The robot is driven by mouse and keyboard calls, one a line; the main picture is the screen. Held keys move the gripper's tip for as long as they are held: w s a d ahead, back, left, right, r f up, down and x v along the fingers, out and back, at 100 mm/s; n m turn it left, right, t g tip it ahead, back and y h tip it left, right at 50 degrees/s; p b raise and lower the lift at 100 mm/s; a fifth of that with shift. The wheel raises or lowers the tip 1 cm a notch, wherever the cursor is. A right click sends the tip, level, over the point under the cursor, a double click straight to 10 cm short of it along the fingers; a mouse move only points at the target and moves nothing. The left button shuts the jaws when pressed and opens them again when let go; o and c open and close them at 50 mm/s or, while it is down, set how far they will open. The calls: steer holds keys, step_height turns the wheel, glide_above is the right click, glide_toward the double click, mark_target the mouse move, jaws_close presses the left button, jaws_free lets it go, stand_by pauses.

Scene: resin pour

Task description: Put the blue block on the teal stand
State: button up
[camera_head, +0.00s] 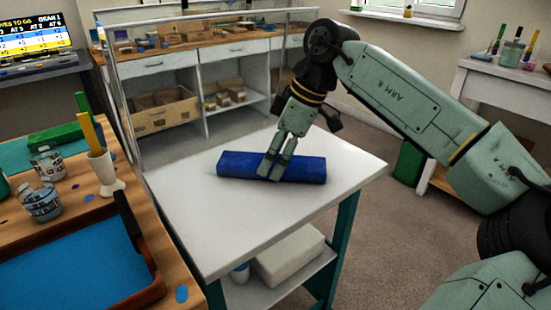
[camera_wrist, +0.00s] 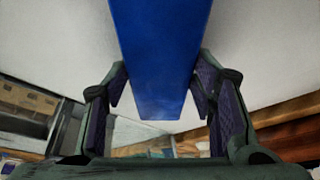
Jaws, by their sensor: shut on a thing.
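The blue block (camera_head: 232,164) is a long bar lying level at the teal stand's white top, towards its far side. The teal stand (camera_head: 335,240) has a white top, teal legs and a lower shelf. My gripper (camera_head: 272,172) points down and is shut on the block near its middle. In the wrist view the block (camera_wrist: 160,60) runs between the two fingers of my gripper (camera_wrist: 160,100). I cannot tell whether the block's underside touches the top or hangs just above it.
Left of the stand is a wooden bench with a blue tray (camera_head: 157,290), jars and a white cup (camera_head: 103,172). A shelf unit (camera_head: 205,68) stands behind. A white box (camera_head: 290,262) sits on the lower shelf. The front of the stand's top is clear.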

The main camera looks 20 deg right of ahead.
steer(key=shift+f, duration=0.2)
steer(key=o, duration=1.5)
steer(key=p+v, duration=0.9)
steer(key=v, duration=0.3)
steer(key=shift+r, duration=0.2)
